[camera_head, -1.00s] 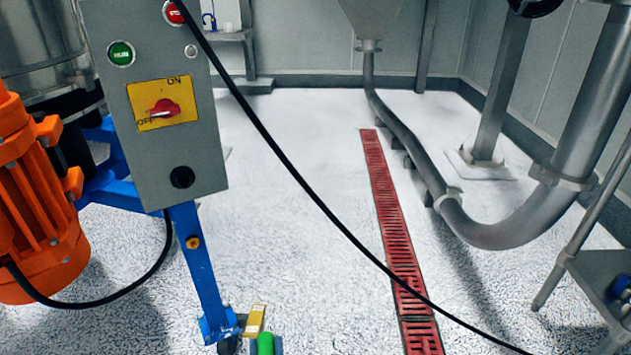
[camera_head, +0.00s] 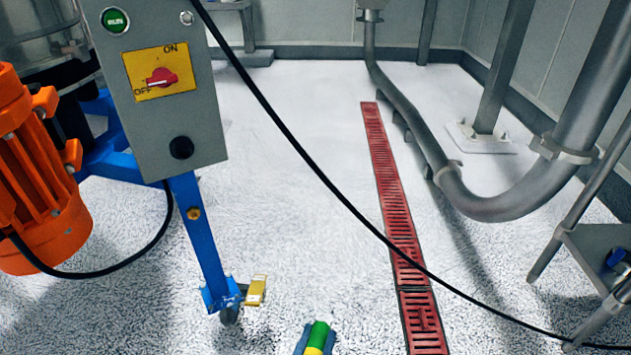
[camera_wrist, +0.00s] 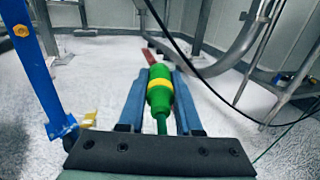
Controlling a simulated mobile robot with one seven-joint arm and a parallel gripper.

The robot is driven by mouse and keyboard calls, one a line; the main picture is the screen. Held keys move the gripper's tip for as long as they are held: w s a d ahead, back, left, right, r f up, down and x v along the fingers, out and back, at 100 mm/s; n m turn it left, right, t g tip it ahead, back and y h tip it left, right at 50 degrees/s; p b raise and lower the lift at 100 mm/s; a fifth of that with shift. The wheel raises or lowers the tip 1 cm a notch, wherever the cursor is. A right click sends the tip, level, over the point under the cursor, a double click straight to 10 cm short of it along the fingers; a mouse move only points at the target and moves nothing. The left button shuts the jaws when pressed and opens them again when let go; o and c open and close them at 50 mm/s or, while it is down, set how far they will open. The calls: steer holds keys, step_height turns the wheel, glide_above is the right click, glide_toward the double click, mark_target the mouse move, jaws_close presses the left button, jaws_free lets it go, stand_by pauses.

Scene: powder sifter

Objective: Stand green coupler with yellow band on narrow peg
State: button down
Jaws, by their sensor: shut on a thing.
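The green coupler with a yellow band (camera_wrist: 159,92) is clamped between the two blue fingers of my gripper (camera_wrist: 160,85) in the wrist view. Its wide end points away from the wrist and a thin green stem points back toward it. In the head view, the coupler (camera_head: 318,334) and the tips of my gripper (camera_head: 316,340) show at the bottom edge, above the speckled floor. The narrow peg is not visible in either view.
A blue stand leg (camera_head: 200,240) with a caster and yellow pedal (camera_head: 256,290) is left of my gripper. A black cable (camera_head: 330,215) crosses the view. A red floor drain (camera_head: 398,225) and grey pipe (camera_head: 500,207) lie right. A steel table (camera_head: 600,250) stands far right.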

mark_target(316, 339)
steer(key=shift+s, duration=0.1)
steer(key=shift+w+a, duration=0.15)
steer(key=shift+w, duration=0.1)
stand_by(0.3)
step_height(316, 339, up, 10)
steer(key=p, duration=0.9)
steer(key=shift+f, duration=0.25)
